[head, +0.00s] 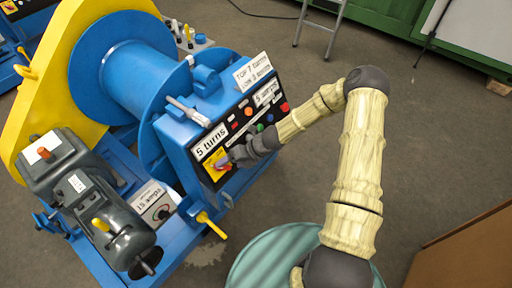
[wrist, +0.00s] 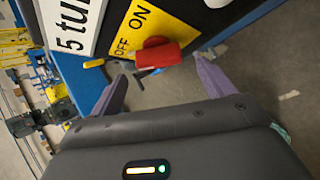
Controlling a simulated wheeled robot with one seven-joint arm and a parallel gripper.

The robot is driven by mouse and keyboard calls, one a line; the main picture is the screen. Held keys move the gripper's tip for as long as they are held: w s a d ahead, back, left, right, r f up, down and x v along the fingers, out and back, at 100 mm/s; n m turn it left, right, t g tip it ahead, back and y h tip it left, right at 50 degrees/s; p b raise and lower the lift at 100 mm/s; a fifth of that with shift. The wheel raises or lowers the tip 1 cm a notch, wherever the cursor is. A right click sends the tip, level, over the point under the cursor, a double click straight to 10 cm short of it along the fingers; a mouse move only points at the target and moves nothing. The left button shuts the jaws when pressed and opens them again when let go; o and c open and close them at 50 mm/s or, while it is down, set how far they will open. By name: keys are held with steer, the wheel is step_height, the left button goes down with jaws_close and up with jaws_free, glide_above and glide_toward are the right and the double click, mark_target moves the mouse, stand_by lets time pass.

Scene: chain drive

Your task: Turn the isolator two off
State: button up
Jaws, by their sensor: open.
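A red rotary switch handle (wrist: 160,53) sits on a yellow plate (wrist: 137,26) marked OFF and ON, in the wrist view. In the head view the yellow plate (head: 212,168) is at the lower left of the black control panel, under a "5 turns" label, partly hidden by my gripper. No "isolator two" label is readable. My gripper (wrist: 160,72) is open, with one finger on each side of the red handle and nothing clearly held. I cannot tell whether the fingers touch the handle. In the head view my gripper (head: 232,160) is close against the panel.
The black panel (head: 228,133) carries several coloured buttons and labels on a blue frame. A big blue drum (head: 130,80) and yellow guard (head: 42,90) stand behind it. A grey motor (head: 100,205) is at left. A green ribbed drum (head: 262,262) stands below my arm.

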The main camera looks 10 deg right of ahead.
steer(key=p+v, duration=0.2)
steer(key=v, duration=1.1)
steer(key=shift+d, duration=0.15)
steer(key=shift+r, duration=0.1)
steer(key=s+d+r+n+h+p, duration=0.1)
steer(key=s+r+n, duration=0.3)
steer(key=n, duration=0.7)
steer(key=s+d+r+n+h+p, duration=0.1)
steer(key=s+d+r+n+h, duration=0.3)
steer(key=r+n, duration=0.5)
steer(key=s+d+r+n+t+h+p, duration=0.1)
steer(key=s+d+r+n+h, duration=0.2)
steer(key=n, duration=1)
steer(key=shift+s+r, duration=1.4)
steer(key=shift+r, duration=0.75)
